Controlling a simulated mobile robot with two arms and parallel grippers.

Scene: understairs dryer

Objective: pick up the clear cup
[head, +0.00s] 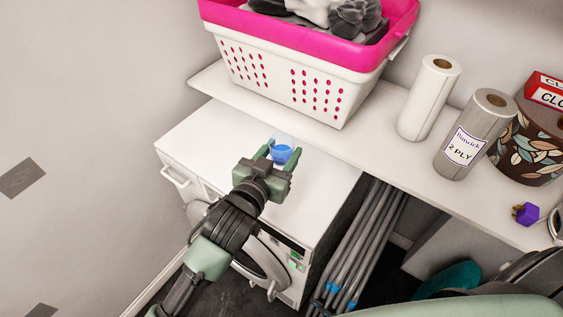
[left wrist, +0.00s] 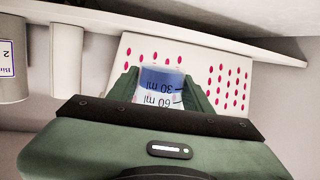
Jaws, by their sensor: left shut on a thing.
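The clear cup (head: 281,154) has blue contents and shows over the white top of the dryer in the head view. In the left wrist view, the cup (left wrist: 162,88) has dark "30 ml" and "60 ml" marks that appear upside down. My left gripper (head: 280,150) is shut on the cup, with one green finger on each side of it. The fingers also flank it in the left wrist view (left wrist: 162,92). I cannot tell whether the cup's base touches the dryer top. My right gripper is not in view.
A shelf (head: 305,130) runs just behind and above the dryer top (head: 205,135). It bears a white basket (head: 285,75) with a pink rim and laundry, paper rolls (head: 428,97), a patterned bin (head: 530,150) and a purple plug (head: 526,214). Grey poles (head: 365,235) stand right of the dryer.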

